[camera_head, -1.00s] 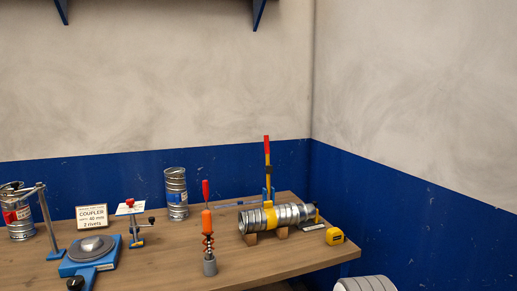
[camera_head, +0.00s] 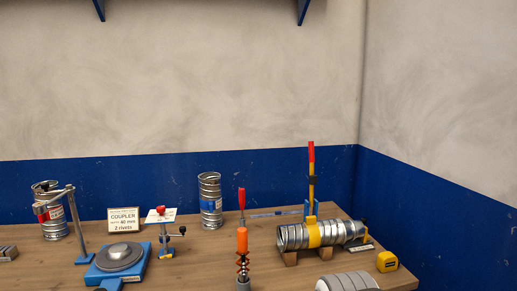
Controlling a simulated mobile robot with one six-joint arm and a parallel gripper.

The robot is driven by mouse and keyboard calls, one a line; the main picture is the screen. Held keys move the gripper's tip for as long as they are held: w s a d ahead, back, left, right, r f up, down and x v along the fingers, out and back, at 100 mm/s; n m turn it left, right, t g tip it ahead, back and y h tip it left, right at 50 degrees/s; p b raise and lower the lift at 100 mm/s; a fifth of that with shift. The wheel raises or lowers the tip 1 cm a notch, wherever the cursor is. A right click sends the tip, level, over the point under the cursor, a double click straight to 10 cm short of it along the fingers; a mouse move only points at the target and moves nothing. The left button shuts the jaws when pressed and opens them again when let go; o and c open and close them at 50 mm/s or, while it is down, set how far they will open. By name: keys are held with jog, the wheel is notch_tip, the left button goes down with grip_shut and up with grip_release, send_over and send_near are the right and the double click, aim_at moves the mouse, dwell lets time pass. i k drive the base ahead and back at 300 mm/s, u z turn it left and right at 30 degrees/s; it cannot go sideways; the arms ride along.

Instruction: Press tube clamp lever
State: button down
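The tube clamp is a yellow band (camera_head: 314,234) around a silver spiral duct. Its lever (camera_head: 311,172), yellow with a red upper grip, stands upright above the band. The duct (camera_head: 293,237) lies on its side on wooden blocks (camera_head: 290,258) at the right part of the workbench.
The wooden bench (camera_head: 200,270) also holds a blue turntable-like device (camera_head: 118,260), a COUPLER sign (camera_head: 123,219), upright ducts (camera_head: 210,200), an orange-handled tool (camera_head: 242,240) and a yellow tape measure (camera_head: 387,261). Walls stand behind and right.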

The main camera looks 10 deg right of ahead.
aim_at(312, 178)
jog(key=u, duration=0.25)
jog(key=i, duration=1)
